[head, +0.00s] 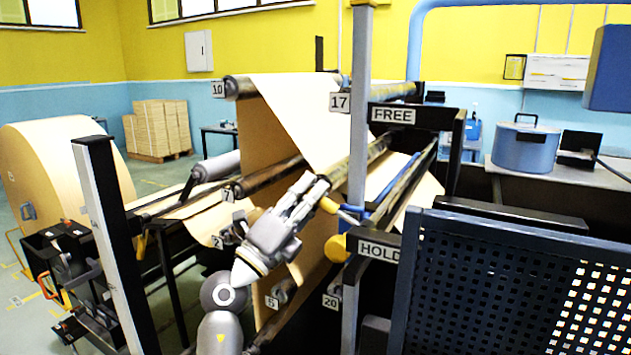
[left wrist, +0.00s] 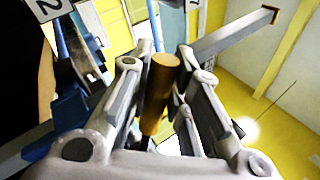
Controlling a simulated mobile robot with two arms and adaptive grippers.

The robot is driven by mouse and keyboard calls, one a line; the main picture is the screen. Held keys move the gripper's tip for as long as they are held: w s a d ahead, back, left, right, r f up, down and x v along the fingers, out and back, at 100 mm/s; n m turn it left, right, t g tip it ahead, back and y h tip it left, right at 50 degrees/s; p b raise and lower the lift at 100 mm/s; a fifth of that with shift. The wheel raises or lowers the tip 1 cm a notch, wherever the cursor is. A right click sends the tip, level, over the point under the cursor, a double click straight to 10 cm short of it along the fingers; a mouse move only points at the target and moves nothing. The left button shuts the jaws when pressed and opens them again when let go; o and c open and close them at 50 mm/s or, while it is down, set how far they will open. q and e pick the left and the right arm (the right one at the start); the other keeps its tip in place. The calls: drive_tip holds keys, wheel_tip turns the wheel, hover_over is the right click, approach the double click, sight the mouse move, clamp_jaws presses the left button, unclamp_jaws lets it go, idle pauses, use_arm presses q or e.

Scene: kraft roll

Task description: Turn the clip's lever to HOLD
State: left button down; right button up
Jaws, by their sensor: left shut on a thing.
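The clip's lever (head: 329,205) has a yellow grip and a short grey rod running to the upright grey post. It points left, at a height between the FREE plate (head: 393,115) above and the HOLD plate (head: 379,250) below. My left gripper (head: 322,190) reaches up from the lower left and is at the grip. In the left wrist view the fingers (left wrist: 160,75) stand on both sides of the yellow-brown grip (left wrist: 159,85), closed on it. The fingers partly hide the grip in the head view. My right gripper is not in view.
A yellow knob (head: 337,248) sits just left of the HOLD plate. The grey post (head: 359,110) and kraft web (head: 300,115) with its rollers crowd the space around my left gripper. A dark perforated panel (head: 500,290) fills the lower right.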

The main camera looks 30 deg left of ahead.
use_arm(q)
drive_tip(key=shift+a+f+n+y, duration=0.15)
drive_tip(key=shift+f+n+y, duration=0.25)
drive_tip(key=shift+n+y, duration=0.3)
drive_tip(key=shift+f, duration=0.1)
drive_tip(key=c, duration=1.3)
unclamp_jaws()
drive_tip(key=shift+t, duration=0.3)
drive_tip(key=v, duration=1.2)
drive_tip(key=shift+a, duration=0.15)
drive_tip(key=shift+w, duration=0.1)
